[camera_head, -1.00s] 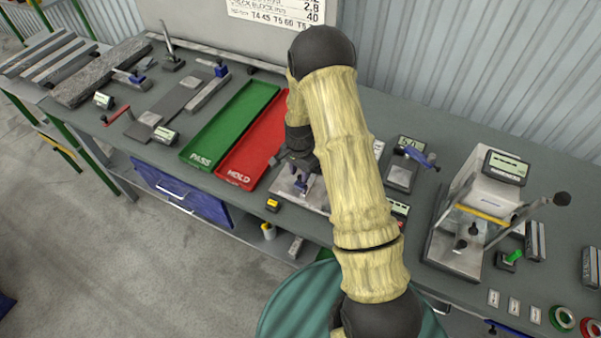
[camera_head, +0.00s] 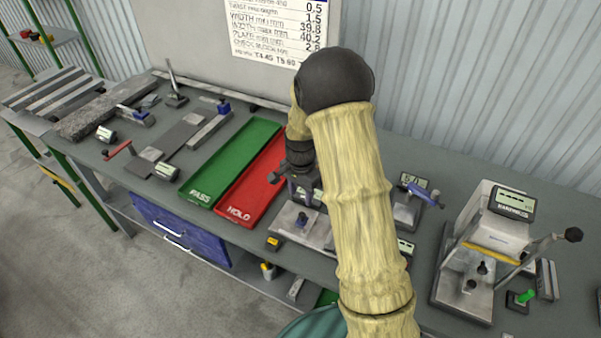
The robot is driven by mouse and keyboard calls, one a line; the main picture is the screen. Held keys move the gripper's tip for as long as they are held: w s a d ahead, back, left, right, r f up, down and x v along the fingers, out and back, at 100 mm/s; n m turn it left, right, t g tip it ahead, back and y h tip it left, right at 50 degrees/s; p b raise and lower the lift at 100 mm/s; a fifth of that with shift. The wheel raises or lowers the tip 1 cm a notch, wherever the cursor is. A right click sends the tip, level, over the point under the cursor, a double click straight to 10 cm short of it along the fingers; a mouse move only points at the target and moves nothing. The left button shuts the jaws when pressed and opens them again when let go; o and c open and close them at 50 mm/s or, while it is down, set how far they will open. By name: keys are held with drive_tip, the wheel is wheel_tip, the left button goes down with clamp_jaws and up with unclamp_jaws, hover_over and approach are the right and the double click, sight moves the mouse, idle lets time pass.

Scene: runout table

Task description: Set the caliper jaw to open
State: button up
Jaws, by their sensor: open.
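My gripper (camera_head: 300,186) is dark and hangs over the bench at the middle, just right of the red HOLD tray. Its fingertips are small and partly hidden, with blue parts showing beside them. Below it lies a light metal plate (camera_head: 291,231) with a dark knob (camera_head: 302,218) on it. My yellowish arm covers the right part of this plate. I cannot tell for sure which device is the caliper, or how its jaw stands. No object shows clearly between my fingers.
A green PASS tray (camera_head: 205,190) and red HOLD tray (camera_head: 225,207) lie to the left. A gauge with a blue handle (camera_head: 424,194) and a lever press with a display (camera_head: 497,235) stand to the right.

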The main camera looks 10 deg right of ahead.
wheel_tip(320, 180, up, 9)
drive_tip(key=b, duration=0.1)
drive_tip(key=shift+r+b, duration=0.15)
drive_tip(key=shift+b, duration=0.15)
drive_tip(key=s+n+t, duration=0.2)
drive_tip(key=s+n, duration=0.8)
drive_tip(key=s, duration=0.9)
drive_tip(key=shift+d+r+n+t, duration=0.2)
drive_tip(key=shift+r+n+t, duration=0.1)
drive_tip(key=shift+r, duration=0.05)
drive_tip(key=shift+w, duration=0.1)
drive_tip(key=shift+w, duration=0.1)
